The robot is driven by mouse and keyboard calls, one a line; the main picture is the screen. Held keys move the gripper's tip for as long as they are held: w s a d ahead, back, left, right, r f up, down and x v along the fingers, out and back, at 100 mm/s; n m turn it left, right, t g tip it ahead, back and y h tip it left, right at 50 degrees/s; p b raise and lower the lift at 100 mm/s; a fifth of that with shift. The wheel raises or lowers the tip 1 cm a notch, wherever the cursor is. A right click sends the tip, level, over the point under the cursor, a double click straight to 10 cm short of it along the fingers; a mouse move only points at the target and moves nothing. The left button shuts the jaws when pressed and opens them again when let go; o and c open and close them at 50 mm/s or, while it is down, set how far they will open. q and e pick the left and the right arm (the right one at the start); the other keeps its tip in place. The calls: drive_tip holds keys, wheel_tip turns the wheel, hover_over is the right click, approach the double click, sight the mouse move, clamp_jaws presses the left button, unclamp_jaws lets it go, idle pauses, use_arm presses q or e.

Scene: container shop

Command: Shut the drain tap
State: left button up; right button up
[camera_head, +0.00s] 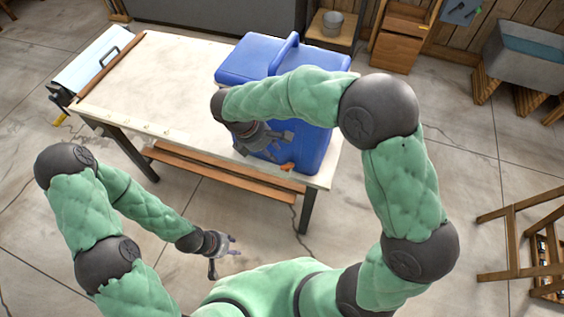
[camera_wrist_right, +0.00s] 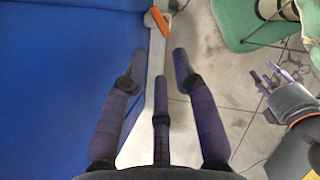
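The orange drain tap (camera_head: 287,168) sits low on the front of the blue cooler box (camera_head: 312,150), close to the table's front edge. In the right wrist view the tap (camera_wrist_right: 158,20) shows at the top, ahead of my fingertips; I cannot tell its lever's setting. My right gripper (camera_head: 272,143) is in front of the cooler, above and left of the tap. Its fingers are spread and empty in the right wrist view (camera_wrist_right: 158,68), apart from the tap. My left gripper (camera_head: 226,254) hangs low in front of the table, fingers apart, holding nothing.
The cooler stands at the right end of a pale worktable (camera_head: 150,85) with a wooden lower shelf (camera_head: 220,173). The tabletop's middle is mostly clear. A bucket (camera_head: 332,22) is behind, a sink (camera_head: 530,55) at the back right, and a wooden stool (camera_head: 520,235) at the right.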

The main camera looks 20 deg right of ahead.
sight(287, 167)
drive_tip(key=b+x, duration=0.2)
drive_tip(key=x, duration=0.7)
drive_tip(key=shift+f, duration=0.1)
clamp_jaws()
